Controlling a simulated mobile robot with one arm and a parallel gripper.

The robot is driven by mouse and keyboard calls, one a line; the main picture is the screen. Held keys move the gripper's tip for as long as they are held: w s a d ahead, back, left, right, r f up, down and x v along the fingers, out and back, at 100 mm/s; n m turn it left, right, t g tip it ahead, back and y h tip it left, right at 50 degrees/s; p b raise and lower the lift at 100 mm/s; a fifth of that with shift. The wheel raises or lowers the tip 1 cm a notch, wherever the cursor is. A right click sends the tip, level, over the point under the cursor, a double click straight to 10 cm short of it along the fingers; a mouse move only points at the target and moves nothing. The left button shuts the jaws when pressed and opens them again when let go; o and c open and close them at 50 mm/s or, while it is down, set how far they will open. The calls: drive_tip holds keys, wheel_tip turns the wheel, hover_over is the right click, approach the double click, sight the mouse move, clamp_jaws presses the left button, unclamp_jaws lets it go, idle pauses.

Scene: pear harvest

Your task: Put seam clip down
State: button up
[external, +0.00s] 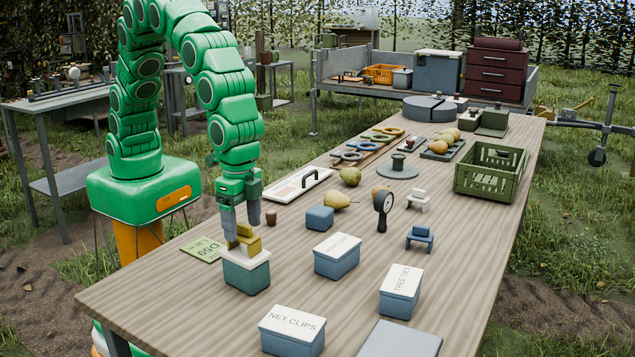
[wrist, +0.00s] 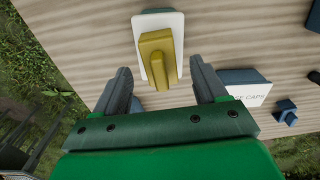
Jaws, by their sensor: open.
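A yellow clip-like block, seemingly the seam clip (external: 246,244), rests on the white lid of a teal box (external: 246,277) at the near left of the table. In the wrist view the yellow clip (wrist: 157,57) lies on the white lid (wrist: 176,24), upper middle. My gripper (external: 242,231) points down just above the box. Its fingers stand apart on either side of the clip, and in the wrist view gaps show between the clip and both fingers (wrist: 160,72). The exact finger height against the clip is hard to tell.
A green tag (external: 202,249) lies left of the box. A blue box with a white lid (external: 337,256), a NET CLIPS box (external: 292,330) and a TREE TIES box (external: 401,290) stand to the right. A magnifier-like tool (external: 382,209) stands farther back. Bare tabletop lies between them.

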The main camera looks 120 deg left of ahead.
sight(243, 224)
wheel_tip(243, 224, up, 8)
drive_tip(key=shift+r, duration=0.1)
drive_tip(key=shift+a+r, duration=0.1)
drive_tip(key=shift+r, duration=0.25)
drive_tip(key=s+a+r, duration=0.3)
drive_tip(key=s+a, duration=0.3)
drive_tip(key=s, duration=0.4)
drive_tip(key=s+a+r+g, duration=0.1)
drive_tip(key=s+a+r, duration=0.3)
drive_tip(key=s, duration=0.6)
drive_tip(key=s+a+r, duration=0.2)
drive_tip(key=s+a, duration=0.5)
drive_tip(key=s, duration=0.2)
drive_tip(key=s+a+f, duration=0.1)
drive_tip(key=s+f, duration=0.1)
drive_tip(key=s, duration=1.2)
drive_tip(key=shift+a+g, duration=0.35)
drive_tip(key=shift+g, duration=0.05)
drive_tip(key=shift+f, duration=0.1)
